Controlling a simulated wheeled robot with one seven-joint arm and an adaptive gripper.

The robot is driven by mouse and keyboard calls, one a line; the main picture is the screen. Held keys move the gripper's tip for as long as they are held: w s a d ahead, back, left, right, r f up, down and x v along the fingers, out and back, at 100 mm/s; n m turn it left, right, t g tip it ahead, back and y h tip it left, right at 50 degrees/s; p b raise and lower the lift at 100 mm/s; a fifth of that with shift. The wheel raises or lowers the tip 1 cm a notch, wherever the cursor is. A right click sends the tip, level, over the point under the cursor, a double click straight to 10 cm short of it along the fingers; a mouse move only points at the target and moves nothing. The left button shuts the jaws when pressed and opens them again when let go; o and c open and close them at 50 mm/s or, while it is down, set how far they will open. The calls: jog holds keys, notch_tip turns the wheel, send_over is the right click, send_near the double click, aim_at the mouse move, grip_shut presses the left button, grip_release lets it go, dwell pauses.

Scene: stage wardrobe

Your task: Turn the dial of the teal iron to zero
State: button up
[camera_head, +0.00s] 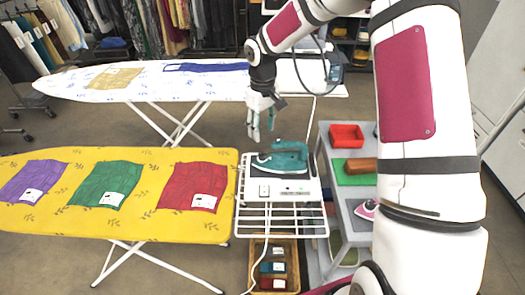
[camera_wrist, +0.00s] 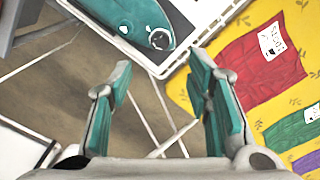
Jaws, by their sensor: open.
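The teal iron (camera_head: 287,158) rests on a white base unit (camera_head: 283,188) at the right end of the yellow ironing board. In the wrist view the iron (camera_wrist: 122,17) is at the top, cut off by the frame edge. A small round part with dark marks, which looks like the dial (camera_wrist: 160,40), is near its end; its setting is too small to read. My gripper (camera_head: 261,128) is open and empty, above and a little left of the iron. In the wrist view my gripper's fingers (camera_wrist: 160,72) are apart, with the iron beyond them and nothing between them.
A yellow ironing board (camera_head: 140,165) with purple, green and red cloths lies left. A white ironing board (camera_head: 130,90) stands behind. A grey cart (camera_head: 350,205) with a red tray (camera_head: 346,135) stands right. A white cord (camera_head: 311,115) hangs beside the iron.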

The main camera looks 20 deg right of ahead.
aim_at(262, 155)
notch_tip(262, 155, down, 10)
jog(key=shift+f+p, duration=0.15)
jog(key=shift+p, duration=0.25)
grip_shut()
